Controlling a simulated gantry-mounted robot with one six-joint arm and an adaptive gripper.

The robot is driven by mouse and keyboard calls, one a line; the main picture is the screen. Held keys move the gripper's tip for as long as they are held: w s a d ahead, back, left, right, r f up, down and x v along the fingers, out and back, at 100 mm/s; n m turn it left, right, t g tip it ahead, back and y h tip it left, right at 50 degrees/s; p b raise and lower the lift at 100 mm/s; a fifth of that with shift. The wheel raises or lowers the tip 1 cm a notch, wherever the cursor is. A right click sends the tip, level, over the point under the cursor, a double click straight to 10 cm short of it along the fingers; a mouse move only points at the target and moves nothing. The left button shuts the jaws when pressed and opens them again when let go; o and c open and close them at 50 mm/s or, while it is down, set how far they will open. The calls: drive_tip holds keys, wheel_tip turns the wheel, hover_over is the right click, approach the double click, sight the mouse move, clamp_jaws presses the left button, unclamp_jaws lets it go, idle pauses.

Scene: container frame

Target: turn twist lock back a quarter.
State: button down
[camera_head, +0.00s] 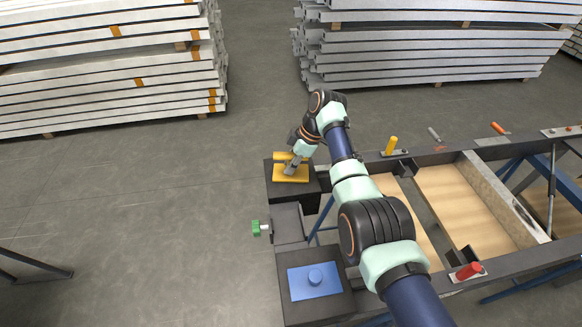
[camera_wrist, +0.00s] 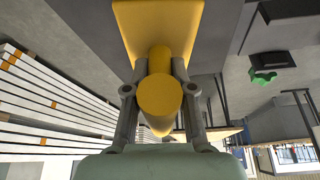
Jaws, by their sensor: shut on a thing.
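The yellow twist lock (camera_head: 287,179) sits on a dark block at the far left corner of the frame. In the wrist view its yellow plate (camera_wrist: 150,22) fills the top middle, with a round yellow handle (camera_wrist: 159,97) standing out towards the camera. My gripper (camera_head: 291,167) reaches down onto it from the right. In the wrist view the two fingers of my gripper (camera_wrist: 158,68) close on either side of the handle and hold it. The handle's far end is partly hidden by the fingers in the head view.
A green handle (camera_head: 256,227) sticks out on the left side between the blocks. Yellow (camera_head: 391,145), orange (camera_head: 498,128) and red (camera_head: 468,271) handles stand along the frame.

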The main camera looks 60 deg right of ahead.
drive_tip(key=shift+f+n+b, duration=0.15)
drive_tip(key=shift+n+b, duration=0.45)
drive_tip(key=shift+b, duration=0.6)
drive_tip(key=shift+y, duration=0.3)
drive_tip(key=shift+n+g+b, duration=0.3)
drive_tip(key=shift+n+b, duration=0.2)
drive_tip(key=shift+b, duration=1.1)
drive_tip(key=shift+b, duration=0.5)
drive_tip(key=c, duration=0.9)
unclamp_jaws()
